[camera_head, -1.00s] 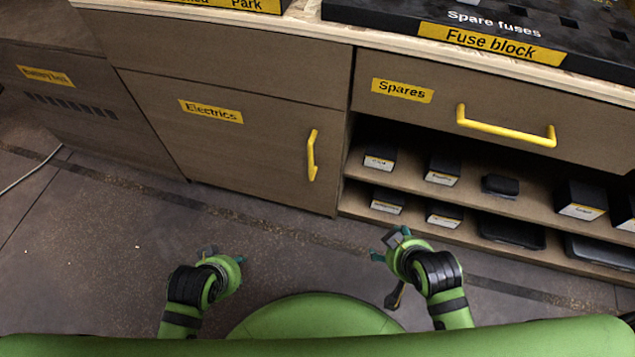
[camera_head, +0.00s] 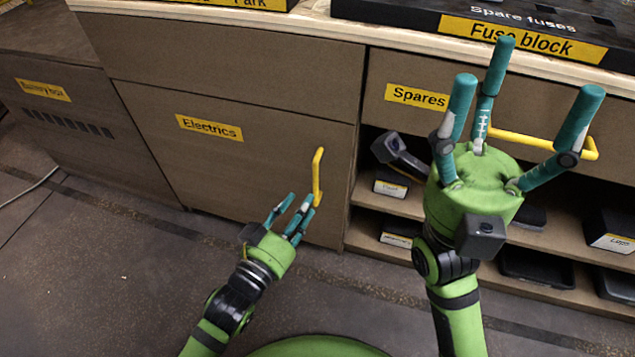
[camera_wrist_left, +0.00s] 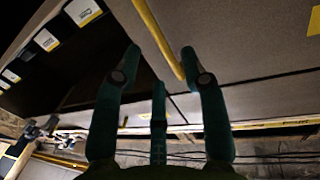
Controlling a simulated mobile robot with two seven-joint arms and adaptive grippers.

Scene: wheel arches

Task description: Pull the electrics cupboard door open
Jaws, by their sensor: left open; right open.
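The brown electrics cupboard door (camera_head: 235,165) is shut, with a yellow "Electrics" label (camera_head: 209,128) and an upright yellow handle (camera_head: 317,176) near its right edge. My left gripper (camera_head: 293,216) is open in front of the door, its fingers by the lower end of the handle. In the left wrist view, the yellow handle (camera_wrist_left: 157,38) runs between the open fingers (camera_wrist_left: 160,90), towards the right one; I cannot tell whether they touch. My right gripper (camera_head: 518,100) is open and empty, raised in front of the spares drawer, hiding part of it.
The spares drawer's yellow handle (camera_head: 530,139) is partly behind my right gripper. Open shelves below hold black boxes (camera_head: 611,225). The fuse block (camera_head: 520,35) stands on the worktop. A battery box panel (camera_head: 75,120) is at the left. Floor in front is clear.

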